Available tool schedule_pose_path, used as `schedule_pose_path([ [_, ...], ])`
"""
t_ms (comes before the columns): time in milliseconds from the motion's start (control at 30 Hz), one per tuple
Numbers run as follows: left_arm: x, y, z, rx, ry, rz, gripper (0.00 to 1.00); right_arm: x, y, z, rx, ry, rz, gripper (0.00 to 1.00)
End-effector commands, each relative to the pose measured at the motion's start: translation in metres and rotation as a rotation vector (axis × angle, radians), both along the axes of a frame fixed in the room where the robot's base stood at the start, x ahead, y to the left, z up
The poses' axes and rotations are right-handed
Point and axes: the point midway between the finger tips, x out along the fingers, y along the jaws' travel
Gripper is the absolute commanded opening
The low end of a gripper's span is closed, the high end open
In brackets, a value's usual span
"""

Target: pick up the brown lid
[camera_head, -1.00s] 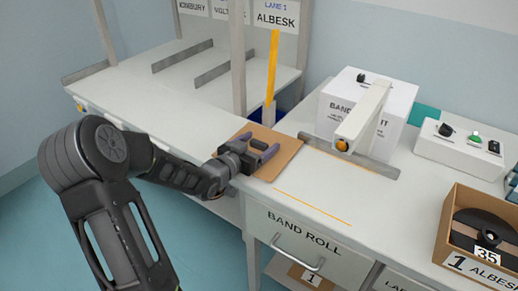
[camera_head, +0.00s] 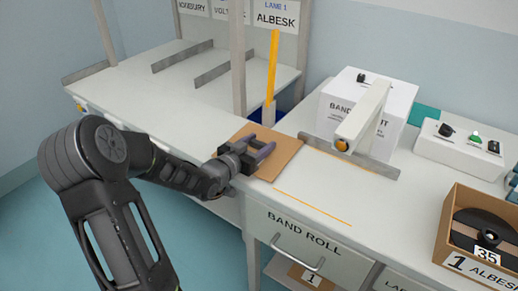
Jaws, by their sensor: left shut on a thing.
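The brown lid (camera_head: 284,157) is a flat, square brown panel on the white bench, near its front edge and left of the band unit. My left gripper (camera_head: 265,150) reaches over the lid from the left, low against it. Its fingers are shut on the lid. The gripped part is hidden by the fingers. The lid looks flat, and I cannot tell whether it is clear of the bench. My right gripper is not in view.
A white band unit (camera_head: 398,104) with an arm and a grey rail (camera_head: 350,157) stands right of the lid. An orange upright bar (camera_head: 272,68) rises behind it. A control box (camera_head: 458,148) and an open carton (camera_head: 447,228) holding a black roll (camera_head: 484,226) are at right.

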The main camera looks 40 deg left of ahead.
Motion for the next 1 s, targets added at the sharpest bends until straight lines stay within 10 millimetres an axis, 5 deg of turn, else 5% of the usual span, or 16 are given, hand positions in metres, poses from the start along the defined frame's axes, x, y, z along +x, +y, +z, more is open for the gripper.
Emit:
schedule_pose_path([
  [433, 0.000, 0.000, 0.008, 0.001, -0.001, 0.000, 0.15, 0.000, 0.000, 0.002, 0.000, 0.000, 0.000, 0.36],
  [1000, 0.000, 0.000, 0.098, 0.002, -0.001, -0.001, 0.15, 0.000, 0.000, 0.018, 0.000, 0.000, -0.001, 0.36],
])
